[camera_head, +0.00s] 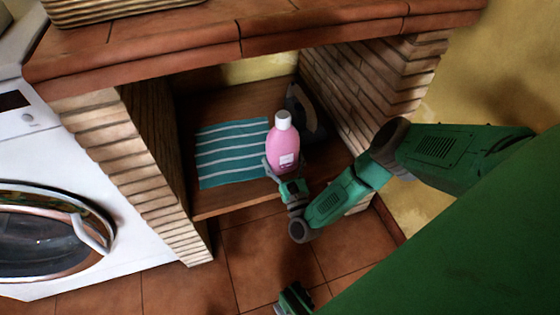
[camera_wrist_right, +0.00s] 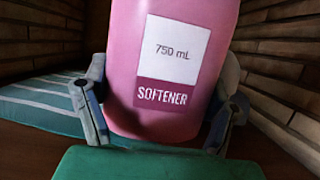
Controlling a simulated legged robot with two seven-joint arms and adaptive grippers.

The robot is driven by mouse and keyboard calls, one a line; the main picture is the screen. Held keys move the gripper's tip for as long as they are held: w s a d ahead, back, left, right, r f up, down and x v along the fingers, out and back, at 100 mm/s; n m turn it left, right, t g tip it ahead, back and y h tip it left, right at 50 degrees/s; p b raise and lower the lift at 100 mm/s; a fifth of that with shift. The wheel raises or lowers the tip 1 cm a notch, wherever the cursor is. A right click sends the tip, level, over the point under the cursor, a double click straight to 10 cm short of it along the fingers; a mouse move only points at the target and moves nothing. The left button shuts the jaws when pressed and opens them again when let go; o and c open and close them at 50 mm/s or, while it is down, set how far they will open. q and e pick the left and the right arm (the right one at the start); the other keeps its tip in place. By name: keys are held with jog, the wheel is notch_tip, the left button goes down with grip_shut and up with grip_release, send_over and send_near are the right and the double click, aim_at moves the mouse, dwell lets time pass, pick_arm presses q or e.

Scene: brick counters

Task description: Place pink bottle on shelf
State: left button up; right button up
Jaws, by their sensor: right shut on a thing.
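The pink bottle (camera_head: 285,150) with a white cap and a white label is in the brick niche under the counter, above the wooden shelf (camera_head: 235,205). My right gripper (camera_head: 282,170) is shut around its lower part. In the right wrist view the bottle (camera_wrist_right: 160,120) fills the middle, its label reads "750 mL" and "SOFTENER", and a finger of my right gripper (camera_wrist_right: 160,115) shows on each side. The bottle looks nearly upright. I cannot tell whether its base touches the shelf.
A teal striped cloth (camera_head: 232,153) lies on the shelf left of the bottle. A dark iron-like object (camera_head: 308,112) stands behind it to the right. Brick walls (camera_head: 150,160) bound the niche. A white washing machine (camera_head: 50,215) stands at the left.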

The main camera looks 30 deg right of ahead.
aim_at(284, 176)
jog(key=shift+a+f, duration=0.15)
jog(key=shift+f, duration=0.3)
jog(key=f+b, duration=0.1)
jog(key=f, duration=0.1)
jog(key=f+b, duration=0.1)
jog(key=shift+d+f, duration=0.35)
jog(key=shift+d, duration=0.05)
jog(key=shift+r, duration=0.1)
jog(key=shift+a, duration=0.25)
jog(key=shift+f, duration=0.35)
jog(key=o, duration=1.4)
jog(key=shift+s+f, duration=0.1)
jog(key=shift+f, duration=0.05)
jog(key=o, duration=0.3)
jog(key=shift+d+f, duration=0.1)
